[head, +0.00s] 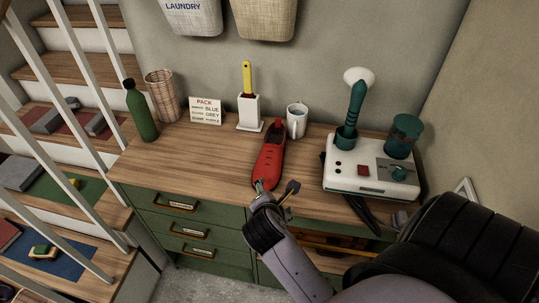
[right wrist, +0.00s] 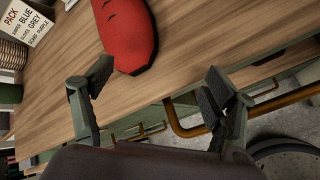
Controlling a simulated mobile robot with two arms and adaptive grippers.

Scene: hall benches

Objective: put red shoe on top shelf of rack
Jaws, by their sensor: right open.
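The red shoe (head: 269,152) lies on the wooden bench top, long side running from the front edge towards the back. Its rounded near end (right wrist: 130,38) shows in the right wrist view, just ahead of the fingers. My right gripper (head: 276,188) is open and empty at the bench's front edge, by the near end of the shoe. Both its fingers (right wrist: 157,78) are spread apart in the wrist view, and no grip on the shoe shows. My left gripper is not in view. I cannot make out a rack in either view.
On the bench stand a green bottle (head: 141,112), wicker cup (head: 161,95), sign (head: 206,110), brush holder (head: 249,112), mug (head: 297,120) and white appliance (head: 370,172). Green drawers (head: 190,228) are below. Stairs with railings (head: 72,100) are left. Bare bench lies left of the shoe.

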